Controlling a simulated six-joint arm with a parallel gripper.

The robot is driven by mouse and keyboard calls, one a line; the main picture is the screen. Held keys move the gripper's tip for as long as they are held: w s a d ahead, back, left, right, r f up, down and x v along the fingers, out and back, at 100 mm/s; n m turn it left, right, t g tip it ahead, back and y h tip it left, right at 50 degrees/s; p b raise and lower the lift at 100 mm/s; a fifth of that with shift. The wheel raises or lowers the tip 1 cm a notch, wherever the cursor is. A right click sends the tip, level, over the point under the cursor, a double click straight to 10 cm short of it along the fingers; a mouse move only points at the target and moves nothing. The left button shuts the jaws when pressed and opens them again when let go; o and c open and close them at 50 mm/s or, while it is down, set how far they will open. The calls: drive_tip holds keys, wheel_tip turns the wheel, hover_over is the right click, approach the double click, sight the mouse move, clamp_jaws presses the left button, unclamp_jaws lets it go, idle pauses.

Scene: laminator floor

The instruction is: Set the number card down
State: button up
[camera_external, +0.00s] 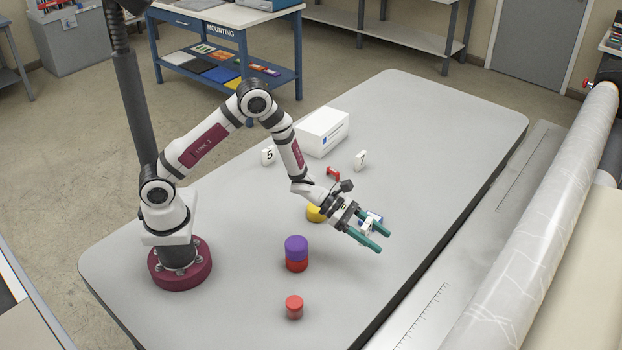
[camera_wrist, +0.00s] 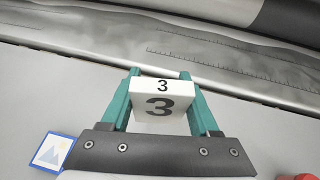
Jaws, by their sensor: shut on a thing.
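The number card is a white block marked "3" (camera_wrist: 160,100) on its top and front faces. In the wrist view it sits between the two green fingers of my gripper (camera_wrist: 163,92), which are shut on it. In the external view my gripper (camera_external: 372,240) is over the right part of the grey table (camera_external: 420,130), and the card is mostly hidden by the fingers. I cannot tell whether the card touches the table. A blue-edged picture card (camera_wrist: 53,152) lies at the lower left in the wrist view, near my gripper.
Number blocks "5" (camera_external: 268,155) and "7" (camera_external: 360,160) stand near a white box (camera_external: 322,132). A red piece (camera_external: 333,173) lies nearby. A yellow disc (camera_external: 316,213), a purple piece (camera_external: 296,246) stacked on a red one (camera_external: 297,265), and a red cylinder (camera_external: 294,306) are closer. The table's right side is clear.

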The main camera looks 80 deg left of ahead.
drive_tip(key=w+a+f+n+t+y, duration=0.1)
drive_tip(key=w+a+n+y, duration=0.2)
drive_tip(key=w+a, duration=0.5)
drive_tip(key=n+t+y, duration=0.1)
drive_tip(key=n+y, duration=0.3)
hover_over(397, 205)
wheel_tip(397, 205, down, 8)
drive_tip(key=shift+r, duration=0.15)
drive_tip(key=shift+f, duration=0.25)
drive_tip(key=o, duration=1.4)
drive_tip(key=shift+c, duration=0.2)
